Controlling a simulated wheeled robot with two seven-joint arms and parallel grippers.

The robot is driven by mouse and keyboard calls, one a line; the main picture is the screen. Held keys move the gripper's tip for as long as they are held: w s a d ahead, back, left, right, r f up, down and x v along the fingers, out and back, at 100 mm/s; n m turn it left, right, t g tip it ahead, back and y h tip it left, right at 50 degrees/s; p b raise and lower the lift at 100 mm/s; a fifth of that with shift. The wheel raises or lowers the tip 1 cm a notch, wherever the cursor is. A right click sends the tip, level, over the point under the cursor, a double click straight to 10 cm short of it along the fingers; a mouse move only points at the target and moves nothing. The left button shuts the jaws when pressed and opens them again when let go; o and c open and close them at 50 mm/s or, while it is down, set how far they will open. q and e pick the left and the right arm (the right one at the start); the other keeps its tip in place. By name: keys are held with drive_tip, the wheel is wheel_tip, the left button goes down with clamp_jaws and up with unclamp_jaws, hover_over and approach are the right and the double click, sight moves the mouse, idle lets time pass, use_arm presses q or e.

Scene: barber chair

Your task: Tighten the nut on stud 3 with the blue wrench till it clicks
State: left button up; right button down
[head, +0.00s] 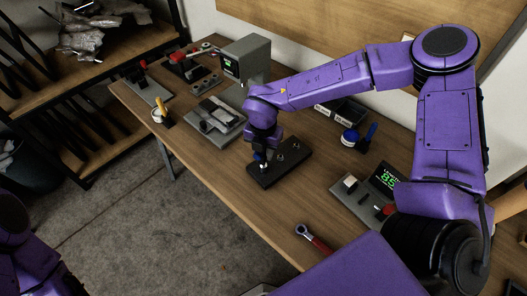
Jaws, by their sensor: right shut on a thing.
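A black block (287,168) with small studs stands on the wooden bench. My right gripper (260,160) points down over the block's left end. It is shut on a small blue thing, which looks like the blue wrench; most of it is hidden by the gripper. The stud and nut below the gripper are hidden or too small to make out. Other studs show uncovered to the right on the block, and I cannot read their numbers. My left gripper is out of view; only part of my left arm shows at the lower left.
A red-handled wrench (313,238) lies at the bench's front edge. A device with a green display (372,191) stands at right. A blue-lidded jar (350,137) is behind the block. Grey fixtures (215,121) stand to the left. Bare bench lies in front of the block.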

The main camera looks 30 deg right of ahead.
drive_tip(key=shift+m+b, duration=0.8)
drive_tip(key=shift+m, duration=0.7)
drive_tip(key=shift+f+m+b, duration=0.1)
drive_tip(key=shift+m+b, duration=0.8)
drive_tip(key=shift+s+m+b, duration=0.1)
drive_tip(key=shift+m+b, duration=0.7)
drive_tip(key=shift+m, duration=0.6)
